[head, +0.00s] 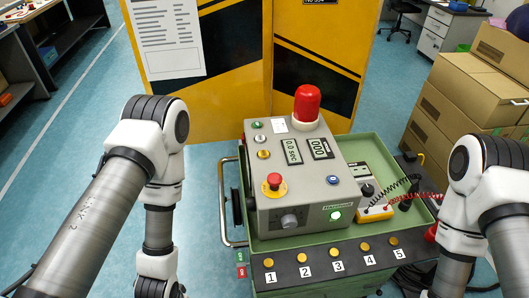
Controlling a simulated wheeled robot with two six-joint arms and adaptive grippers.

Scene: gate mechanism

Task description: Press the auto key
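A grey control box (300,190) stands on a green cart (372,148) in the middle of the head view. I cannot read which key is marked auto. Its sloped top has a small green button (257,125), a silver one (261,140), a yellow one (263,154), a blue button (333,180) and a red mushroom button (273,183) on a yellow base. Its front face has a dark knob (289,221) and a lit green button (335,216). My arms come down on both sides of the cart; both grippers are below the picture's edge.
Several numbered brass buttons line the cart's black front strip (320,262). A yellow meter (375,213) with coiled leads lies right of the box. A yellow-black cabinet (235,60) stands behind, cardboard boxes (465,95) at right.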

